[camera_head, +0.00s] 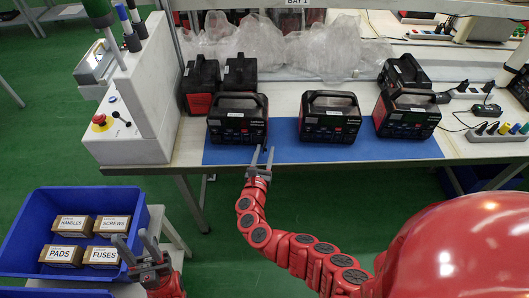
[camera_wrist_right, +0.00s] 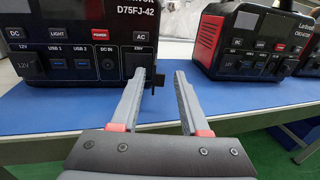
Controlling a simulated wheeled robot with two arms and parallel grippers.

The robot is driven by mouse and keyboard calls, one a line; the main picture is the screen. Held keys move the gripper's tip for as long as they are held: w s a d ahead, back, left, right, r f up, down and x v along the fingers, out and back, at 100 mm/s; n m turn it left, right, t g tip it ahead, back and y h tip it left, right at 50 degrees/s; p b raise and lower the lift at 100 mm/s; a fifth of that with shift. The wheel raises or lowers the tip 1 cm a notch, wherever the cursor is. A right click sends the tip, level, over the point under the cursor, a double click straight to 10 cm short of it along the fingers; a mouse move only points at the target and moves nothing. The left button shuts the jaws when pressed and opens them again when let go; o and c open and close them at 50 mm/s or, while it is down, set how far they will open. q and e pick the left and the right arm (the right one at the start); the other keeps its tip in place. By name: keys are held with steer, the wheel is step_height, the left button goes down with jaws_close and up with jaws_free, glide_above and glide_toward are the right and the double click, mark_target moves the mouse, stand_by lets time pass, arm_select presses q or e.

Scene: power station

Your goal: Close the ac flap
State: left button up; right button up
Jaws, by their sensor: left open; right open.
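The black power station (camera_head: 237,119) labelled D75FJ-42 stands on the blue mat; its front also fills the left of the right wrist view (camera_wrist_right: 80,45). A small dark ac flap (camera_wrist_right: 159,80) sticks out from the front beside the AC socket, swung open. My right gripper (camera_head: 263,152) is open in front of that station's lower right. In the right wrist view, its left fingertip is close to the flap, which appears between the fingers; contact cannot be told. My left gripper (camera_head: 137,246) is open and empty, beside the blue bin.
More power stations stand on the bench, one in the middle (camera_head: 329,117) and others at the right. The blue mat (camera_head: 290,151) is clear in front. A grey control box (camera_head: 140,95) stands at left, above a blue bin (camera_head: 20,238) of labelled boxes.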

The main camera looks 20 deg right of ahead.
jaws_close()
steer(key=shift+a, duration=0.1)
stand_by(0.7)
steer(key=shift+w+a+f+m+g+h+b, duration=0.1)
steer(key=shift+w+a+m+g+h+b, duration=0.1)
steer(key=shift+m+g+h+b, duration=0.4)
steer(key=shift+w+a+f+m+g+h+b, duration=0.1)
steer(key=shift+a+m+g+h+b, duration=0.2)
steer(key=shift+h+b, duration=0.35)
steer(key=m+g+h+b, duration=0.2)
steer(key=b, duration=0.4)
steer(key=w+a+m+g+h+b, duration=0.1)
steer(key=m+g+b, duration=0.1)
steer(key=b, duration=0.4)
steer(key=w+m+g+h+b, duration=0.1)
steer(key=m+g+h+b, duration=0.1)
steer(key=b, duration=0.4)
steer(key=shift+w+a+f+g+h, duration=0.1)
steer(key=shift+a+g+h, duration=0.25)
steer(key=shift+g, duration=0.55)
steer(key=shift+w+a+r+m+g+b, duration=0.1)
steer(key=shift+r+m+g+b, duration=0.2)
steer(key=shift+m+g+b, duration=0.55)
steer(key=shift+n+t+b, duration=0.25)
steer(key=shift+b, duration=0.05)
